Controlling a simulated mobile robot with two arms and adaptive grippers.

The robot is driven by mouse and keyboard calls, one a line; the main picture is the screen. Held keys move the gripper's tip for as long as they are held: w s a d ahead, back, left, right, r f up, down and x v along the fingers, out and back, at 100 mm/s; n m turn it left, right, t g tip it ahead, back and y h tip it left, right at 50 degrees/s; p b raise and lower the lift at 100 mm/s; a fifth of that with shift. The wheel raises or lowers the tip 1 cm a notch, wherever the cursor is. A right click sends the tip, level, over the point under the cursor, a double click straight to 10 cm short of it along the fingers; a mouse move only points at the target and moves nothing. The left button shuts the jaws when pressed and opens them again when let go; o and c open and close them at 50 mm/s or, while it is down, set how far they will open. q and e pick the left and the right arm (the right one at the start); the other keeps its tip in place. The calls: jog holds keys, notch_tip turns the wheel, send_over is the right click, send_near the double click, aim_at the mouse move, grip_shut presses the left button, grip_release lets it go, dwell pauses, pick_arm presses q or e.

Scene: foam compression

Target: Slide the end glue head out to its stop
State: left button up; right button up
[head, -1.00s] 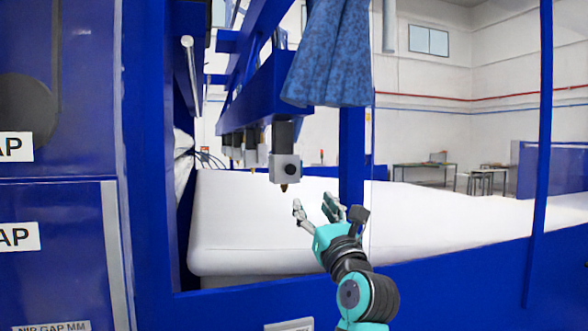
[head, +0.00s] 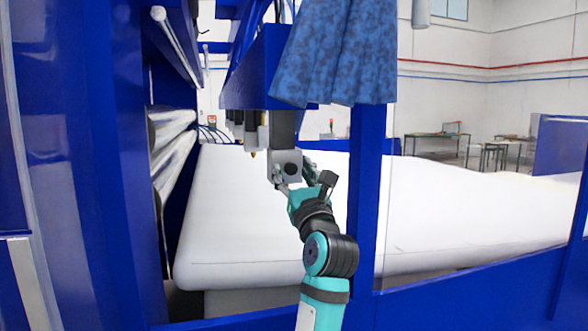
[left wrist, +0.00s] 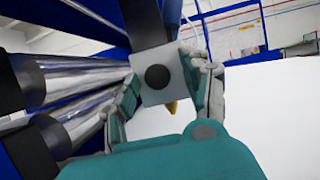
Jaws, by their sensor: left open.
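The end glue head (head: 286,164) is a grey block with a dark round knob, hanging from a dark stem under the blue beam. In the left wrist view the glue head (left wrist: 152,88) sits between my fingers, with its brass nozzle pointing down. My left gripper (head: 292,178) is open at the glue head, its fingers on either side of the block. In the left wrist view my gripper (left wrist: 163,76) shows a finger close to each side; whether they touch is unclear. My right gripper is not in view.
Several more glue heads (head: 250,140) hang in a row behind. A white foam slab (head: 240,225) lies below. A blue cloth (head: 338,55) hangs from the beam. Shiny rollers (head: 172,150) stand at the left, and a blue post (head: 366,190) at the right.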

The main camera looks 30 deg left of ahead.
pick_arm(q)
jog(key=shift+s+d+r, duration=0.1)
jog(key=shift+s+r, duration=0.05)
jog(key=shift+s, duration=0.2)
jog(key=shift+c, duration=1.3)
grip_shut()
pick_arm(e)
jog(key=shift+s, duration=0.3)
pick_arm(q)
jog(key=shift+s+d+f, duration=0.15)
jog(key=shift+d+f, duration=0.05)
jog(key=shift+d, duration=0.15)
jog(key=shift+c, duration=0.3)
grip_release()
jog(key=o, duration=0.3)
jog(key=shift+d+r, duration=0.1)
jog(key=shift+r, duration=0.05)
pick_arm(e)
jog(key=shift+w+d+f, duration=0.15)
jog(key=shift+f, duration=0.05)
pick_arm(q)
jog(key=shift+s, duration=0.1)
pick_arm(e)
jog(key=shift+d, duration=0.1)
